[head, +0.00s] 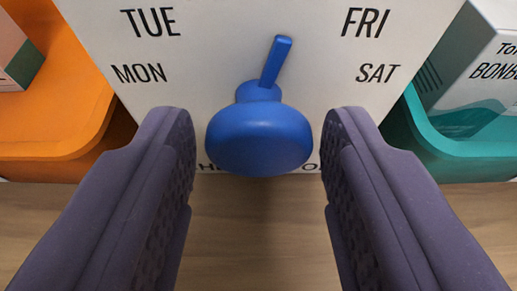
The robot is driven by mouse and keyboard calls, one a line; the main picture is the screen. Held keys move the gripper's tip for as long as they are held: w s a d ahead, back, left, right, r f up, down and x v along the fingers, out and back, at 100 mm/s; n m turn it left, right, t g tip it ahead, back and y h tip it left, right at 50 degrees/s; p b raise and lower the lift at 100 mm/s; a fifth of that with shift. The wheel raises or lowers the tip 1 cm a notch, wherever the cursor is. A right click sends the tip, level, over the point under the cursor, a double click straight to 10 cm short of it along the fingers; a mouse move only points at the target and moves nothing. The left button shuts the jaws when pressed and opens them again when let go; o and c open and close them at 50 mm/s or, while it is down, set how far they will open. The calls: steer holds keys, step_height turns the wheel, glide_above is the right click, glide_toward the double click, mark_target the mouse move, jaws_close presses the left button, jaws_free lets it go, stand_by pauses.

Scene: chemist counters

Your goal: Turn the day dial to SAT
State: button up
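The day dial is a blue knob (258,138) with a thin blue pointer (275,62) on a white panel (217,50). The pointer leans up and slightly right, between the TUE label (151,22) and the FRI label (365,22), nearer FRI. The SAT label (378,73) is at the right, below FRI, and the MON label (139,73) is at the left. My gripper (259,140) is open, with one purple finger on each side of the knob and a visible gap on both sides. Lettering below the knob is mostly hidden.
An orange bin (62,125) stands left of the panel with a box (15,60) in it. A teal bin (455,143) stands at the right with a white labelled box (480,60). The wooden counter (258,235) is bare between my fingers.

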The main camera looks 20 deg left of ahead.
steer(key=c, duration=0.7)
steer(key=shift+w+d+f+m+y+b, duration=0.1)
steer(key=shift+d+m+y+b, duration=0.1)
steer(key=shift+m+y+b, duration=0.6)
steer(key=m+y+b, duration=0.1)
steer(key=m+b, duration=0.1)
steer(key=m, duration=0.1)
steer(key=shift+f+g, duration=0.1)
steer(key=shift+g, duration=0.2)
steer(key=m+y+b, duration=0.1)
steer(key=m+y, duration=0.1)
steer(key=m, duration=0.1)
steer(key=shift+m+y+b, duration=0.35)
steer(key=shift+m+y, duration=0.05)
steer(key=o, duration=1)
